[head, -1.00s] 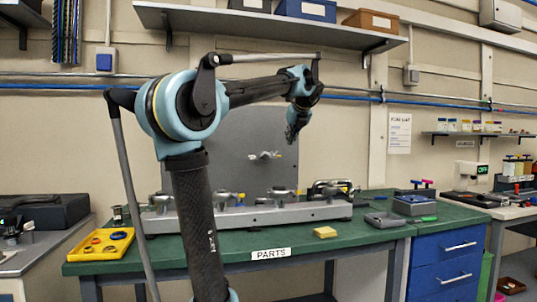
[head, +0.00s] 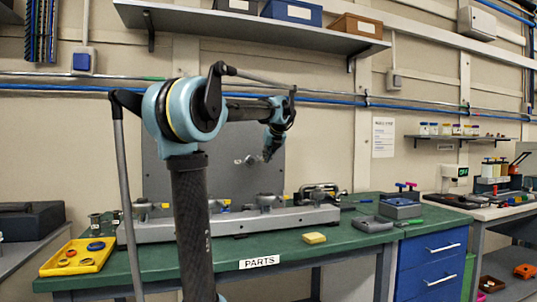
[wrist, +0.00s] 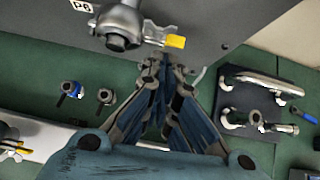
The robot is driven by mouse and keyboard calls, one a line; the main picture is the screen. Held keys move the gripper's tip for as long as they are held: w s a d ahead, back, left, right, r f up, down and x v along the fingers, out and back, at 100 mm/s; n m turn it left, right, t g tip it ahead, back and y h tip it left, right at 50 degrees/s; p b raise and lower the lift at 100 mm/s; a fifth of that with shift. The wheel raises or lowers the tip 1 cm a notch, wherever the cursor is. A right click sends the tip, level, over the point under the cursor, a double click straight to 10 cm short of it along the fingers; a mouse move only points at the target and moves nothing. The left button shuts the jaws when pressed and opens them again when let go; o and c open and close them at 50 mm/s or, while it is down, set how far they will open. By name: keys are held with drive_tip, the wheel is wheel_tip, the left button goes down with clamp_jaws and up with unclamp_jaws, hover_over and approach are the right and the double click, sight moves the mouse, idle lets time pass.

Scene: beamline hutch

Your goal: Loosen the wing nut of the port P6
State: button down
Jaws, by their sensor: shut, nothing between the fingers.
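The port P6 is a metal fitting (wrist: 122,25) on the grey panel at the top of the wrist view, beside a white P6 label (wrist: 82,5). A yellow tag (wrist: 175,41) sits to its right. I cannot pick out the wing nut itself for certain. My gripper (wrist: 166,68) is shut and empty, with its fingertips just below the yellow tag in the picture. Whether they touch anything is unclear. In the head view my gripper (head: 268,155) is in front of the upright grey panel (head: 290,140), beside a small metal fitting (head: 246,160).
A grey rail with several fittings (head: 150,230) runs along the green bench (head: 340,235). A yellow tray (head: 78,257) is at the left, and a yellow block (head: 315,238) lies near the front. In the wrist view, metal clamp parts (wrist: 265,85) lie on a dark plate at right.

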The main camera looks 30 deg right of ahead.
sight(260, 157)
drive_tip(key=shift+w+d, duration=0.15)
drive_tip(key=shift+w, duration=0.55)
drive_tip(key=shift+w+d, duration=0.1)
drive_tip(key=shift+w, duration=0.6)
drive_tip(key=shift+a, duration=0.1)
